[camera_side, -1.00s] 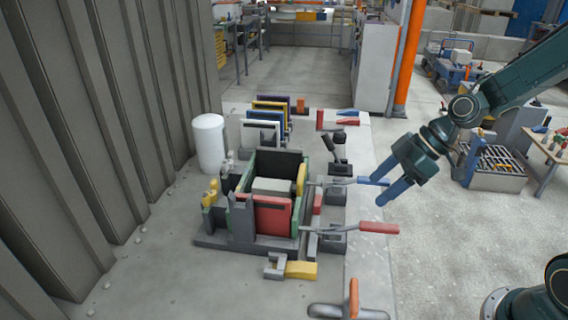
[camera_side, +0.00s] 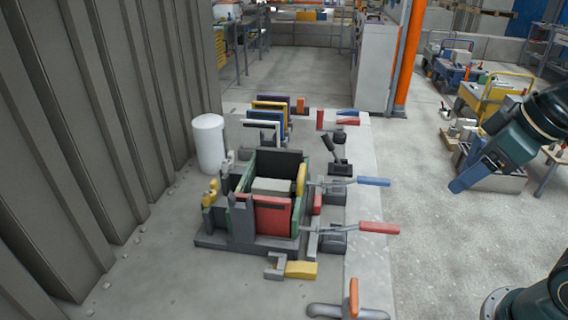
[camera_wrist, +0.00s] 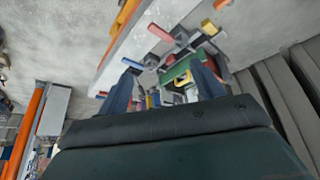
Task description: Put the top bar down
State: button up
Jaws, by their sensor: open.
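The mould (camera_side: 268,244) stands on the pale bench, with green side walls, a red panel (camera_side: 272,215) at the front, a black panel (camera_side: 279,162) at the back and a grey block (camera_side: 272,186) inside. I cannot tell which piece is the top bar. A blue-handled lever (camera_side: 373,181) and a red-handled lever (camera_side: 379,228) lie low, pointing right from the mould. My gripper (camera_side: 470,172) is open and empty, off the bench to the right, well apart from the blue handle. In the wrist view my fingers (camera_wrist: 164,86) are spread, with the mould beyond them.
A white cylinder (camera_side: 209,144) and a ribbed wall are left of the mould. Several coloured panels (camera_side: 268,118) stand behind it. A dark upright lever (camera_side: 338,155) and a yellow-ended clamp (camera_side: 300,270) are nearby.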

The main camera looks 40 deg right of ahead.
jog(key=shift+o, duration=0.4)
jog(key=shift+s+d+r+m, duration=0.15)
jog(key=shift+s+r+m, duration=0.2)
jog(key=shift+s, duration=0.3)
jog(key=shift+s+d+r+m, duration=0.1)
jog(key=shift+s+d+m, duration=0.05)
jog(key=shift+s+m, duration=0.4)
jog(key=w+f+n+y, duration=0.1)
jog(key=w+f+n, duration=0.2)
jog(key=w+f, duration=0.2)
jog(key=w+d+f+n+y, duration=0.1)
jog(key=w+f+n+y, duration=0.1)
jog(key=w, duration=1)
jog(key=w+d+f+n+y, duration=0.1)
jog(key=w+f+n+y, duration=0.1)
jog(key=w+f+n, duration=0.2)
jog(key=w+f, duration=0.3)
jog(key=w, duration=0.1)
jog(key=shift+w+d+f, duration=0.15)
jog(key=shift+w+f, duration=0.05)
jog(key=shift+f, duration=0.15)
jog(key=shift+f, duration=0.1)
send_near(317, 207)
jog(key=shift+w+d+f, duration=0.25)
jog(key=shift+w+f, duration=0.35)
jog(key=shift+w, duration=0.1)
jog(key=shift+w+d+f, duration=0.2)
jog(key=shift+w+f, duration=0.35)
jog(key=shift+w, duration=0.15)
